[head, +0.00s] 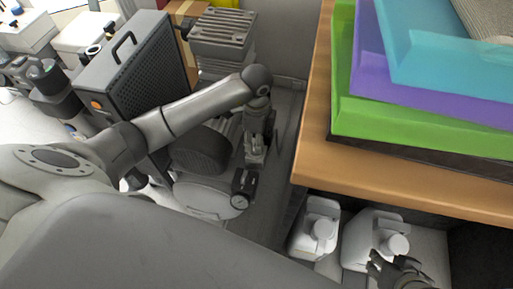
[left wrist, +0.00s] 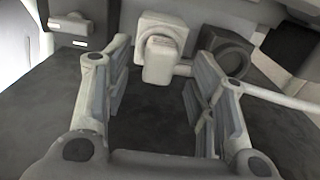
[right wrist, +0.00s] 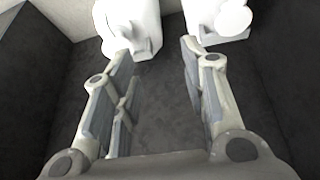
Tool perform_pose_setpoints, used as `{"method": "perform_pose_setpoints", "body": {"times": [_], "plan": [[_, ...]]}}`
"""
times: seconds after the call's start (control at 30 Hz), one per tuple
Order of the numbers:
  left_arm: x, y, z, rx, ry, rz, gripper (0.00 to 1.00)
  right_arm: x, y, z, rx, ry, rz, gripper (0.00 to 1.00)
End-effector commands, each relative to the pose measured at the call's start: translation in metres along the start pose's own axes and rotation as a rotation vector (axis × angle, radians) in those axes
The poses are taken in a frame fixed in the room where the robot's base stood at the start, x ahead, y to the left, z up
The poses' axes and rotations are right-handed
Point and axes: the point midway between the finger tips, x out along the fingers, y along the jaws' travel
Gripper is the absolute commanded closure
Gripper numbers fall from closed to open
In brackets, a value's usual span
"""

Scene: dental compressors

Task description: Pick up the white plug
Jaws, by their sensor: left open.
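The white plug (left wrist: 158,66) shows in the left wrist view as a pale, blocky piece in front of a light square housing, and it seems to be seated there. It lies between and just beyond the fingertips of my left gripper (left wrist: 160,75), which is open with nothing between its fingers. In the head view my left gripper (head: 256,150) points down beside the grey machinery, and I cannot make out the plug there. My right gripper (head: 392,270) is at the lower right by the white containers. In the right wrist view it (right wrist: 155,65) is open and empty.
Two white containers (head: 318,228) (head: 368,240) stand under the wooden table (head: 400,165), which carries stacked coloured trays (head: 420,135). A black perforated box (head: 135,70) stands at the left. A dark round opening (left wrist: 228,52) is right of the plug.

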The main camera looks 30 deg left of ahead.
Motion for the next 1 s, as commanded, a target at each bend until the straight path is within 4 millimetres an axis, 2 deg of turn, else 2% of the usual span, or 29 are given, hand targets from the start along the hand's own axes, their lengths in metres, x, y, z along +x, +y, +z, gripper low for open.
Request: {"method": "perform_pose_setpoints", "body": {"times": [0.33,0.7,0.83,1.0], "plan": [[0.013,0.001,0.000,0.000,0.000,0.000,0.48,0.005,-0.009,-0.066,-0.008,0.304,-0.017,0.60],[0.026,0.001,0.000,0.000,0.000,-0.001,0.48,-0.013,-0.018,-0.130,-0.012,0.626,-0.036,0.60],[0.030,0.001,0.000,0.000,0.000,-0.001,0.48,-0.023,-0.021,-0.148,-0.013,0.727,-0.043,0.60],[0.032,0.001,0.000,0.000,0.000,-0.001,0.48,-0.033,-0.022,-0.160,-0.013,0.802,-0.047,0.60]]}}
